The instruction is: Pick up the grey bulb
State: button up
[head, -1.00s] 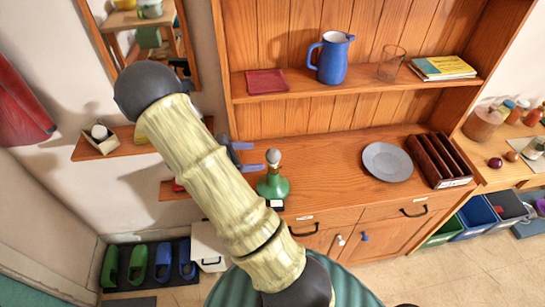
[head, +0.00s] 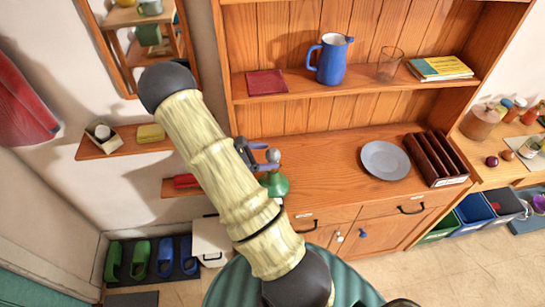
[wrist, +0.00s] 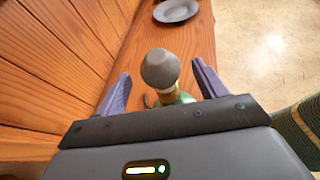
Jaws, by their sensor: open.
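The grey bulb (head: 273,155) is a rounded cap on the neck of a green lamp or bottle (head: 275,184), upright on the wooden sideboard top. In the wrist view the grey bulb (wrist: 160,68) sits above a brass-coloured neck, with the green body (wrist: 184,97) below and partly hidden by my gripper. My gripper (head: 262,157) is open, beside the bulb on its left in the head view. In the wrist view the fingers (wrist: 160,77) stand one to each side of the bulb, with gaps on both sides. I cannot tell how far the bulb reaches between them.
A grey plate (head: 385,160) and a dark wooden rack (head: 435,158) stand to the right on the sideboard. The shelf above holds a blue jug (head: 331,60), a glass (head: 390,65) and a book (head: 440,68). The top between bulb and plate is clear.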

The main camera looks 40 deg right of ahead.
jog(key=c, duration=1.1)
jog(key=shift+o, duration=0.2)
jog(key=shift+r, duration=0.15)
notch_tip(320, 180, up, 10)
jog(key=b, duration=0.2)
jog(key=shift+b, duration=0.3)
